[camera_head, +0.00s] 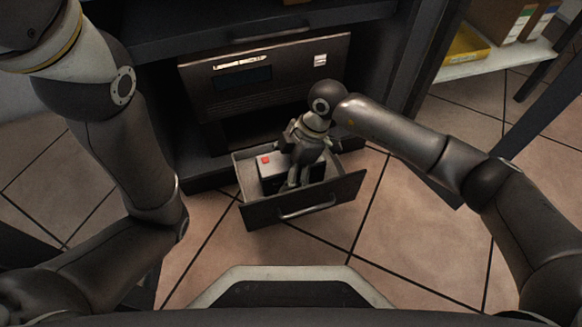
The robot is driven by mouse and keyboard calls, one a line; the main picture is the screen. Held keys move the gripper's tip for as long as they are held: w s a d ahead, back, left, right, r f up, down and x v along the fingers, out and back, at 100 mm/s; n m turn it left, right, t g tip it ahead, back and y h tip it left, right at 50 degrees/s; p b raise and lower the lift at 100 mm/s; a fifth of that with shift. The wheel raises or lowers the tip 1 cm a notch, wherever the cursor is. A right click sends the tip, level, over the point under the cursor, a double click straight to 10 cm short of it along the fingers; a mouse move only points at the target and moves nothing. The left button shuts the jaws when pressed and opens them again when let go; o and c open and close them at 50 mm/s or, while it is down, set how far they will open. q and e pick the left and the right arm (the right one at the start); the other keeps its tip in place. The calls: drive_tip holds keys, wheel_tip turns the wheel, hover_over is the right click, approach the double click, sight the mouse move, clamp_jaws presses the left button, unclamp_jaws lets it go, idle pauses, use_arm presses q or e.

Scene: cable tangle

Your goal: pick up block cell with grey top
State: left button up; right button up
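The block cell (271,172) has a light grey top with a small red square at its left corner, and dark sides. It sits inside the open drawer (262,215) below the cabinet unit. My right gripper (299,181) reaches down into the drawer from above and covers the right part of the block. Its fingers overlap the block in the picture; I cannot tell whether they are closed on it. My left arm rises at the left, and its fingers lie outside the picture.
The drawer's front with its handle (308,211) faces me. The dark cabinet unit (290,75) stands directly behind. A shelf with a yellow tray (464,46) and cardboard boxes (500,18) is at the upper right. The tiled floor (400,240) is clear around the drawer.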

drive_tip(key=c, duration=0.5)
drive_tip(key=shift+a+r, duration=0.1)
drive_tip(key=shift+r, duration=0.05)
clamp_jaws()
